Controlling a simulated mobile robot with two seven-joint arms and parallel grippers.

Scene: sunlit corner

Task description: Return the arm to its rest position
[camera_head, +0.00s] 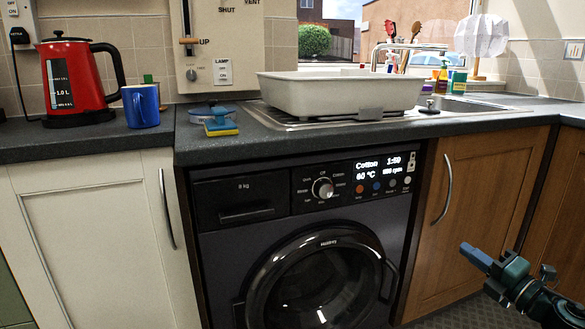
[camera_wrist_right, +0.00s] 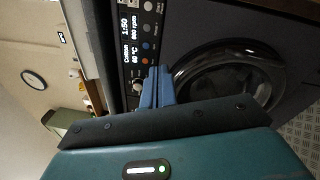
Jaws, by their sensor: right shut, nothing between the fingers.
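My right gripper (camera_head: 475,256) is at the lower right of the head view, in front of the wooden cupboard door and to the right of the washing machine. Its blue fingers are together and hold nothing. In the right wrist view the closed fingers (camera_wrist_right: 157,88) stand in front of the washing machine's control panel, with the round door beside them. They look apart from the machine. My left gripper is not in view.
The washing machine (camera_head: 225,275) sits under the dark worktop (camera_head: 75,140). On top are a red kettle (camera_head: 70,80), a blue mug (camera_head: 141,106), a sponge (camera_head: 221,127) and a white basin (camera_head: 335,95) by the sink. The space before the cupboard door (camera_head: 480,200) holds my right arm.

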